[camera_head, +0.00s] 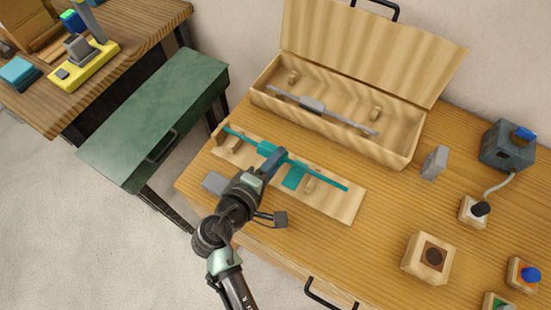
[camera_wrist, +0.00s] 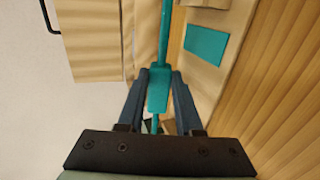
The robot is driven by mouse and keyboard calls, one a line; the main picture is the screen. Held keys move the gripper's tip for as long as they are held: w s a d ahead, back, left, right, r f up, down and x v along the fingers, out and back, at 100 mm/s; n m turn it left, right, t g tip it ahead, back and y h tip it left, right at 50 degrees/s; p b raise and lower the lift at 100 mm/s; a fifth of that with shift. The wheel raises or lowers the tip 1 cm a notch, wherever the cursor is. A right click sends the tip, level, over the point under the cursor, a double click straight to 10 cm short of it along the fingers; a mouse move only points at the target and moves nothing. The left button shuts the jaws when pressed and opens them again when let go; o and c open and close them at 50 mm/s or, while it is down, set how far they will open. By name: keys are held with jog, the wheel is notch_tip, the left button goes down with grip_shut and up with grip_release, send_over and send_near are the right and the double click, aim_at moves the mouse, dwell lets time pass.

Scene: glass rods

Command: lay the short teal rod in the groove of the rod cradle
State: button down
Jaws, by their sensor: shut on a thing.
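The teal rod (camera_head: 320,177) has a thicker teal block at its middle. My gripper (camera_head: 270,157) is shut on that block, which shows between the two fingers in the wrist view (camera_wrist: 158,92). The rod lies lengthwise over the rod cradle (camera_head: 345,205), a pale wooden board with raised supports and a flat teal patch (camera_head: 294,177). In the wrist view the patch (camera_wrist: 206,45) is to the right of the rod. My gripper hides part of the cradle. I cannot tell whether the rod touches the groove or hangs above it.
An open wooden case (camera_head: 400,150) behind the cradle holds a grey rod (camera_head: 345,120). A small grey block (camera_head: 435,162) stands to its right. Several devices and button boxes, including one wooden box (camera_head: 428,257), occupy the table's right side. A green bench (camera_head: 150,115) is at left.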

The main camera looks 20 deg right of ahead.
jog(key=shift+f+b, duration=0.75)
jog(key=shift+f, duration=0.25)
dwell(0.8)
jog(key=c, duration=0.5)
grip_release()
jog(key=shift+s+a, duration=0.1)
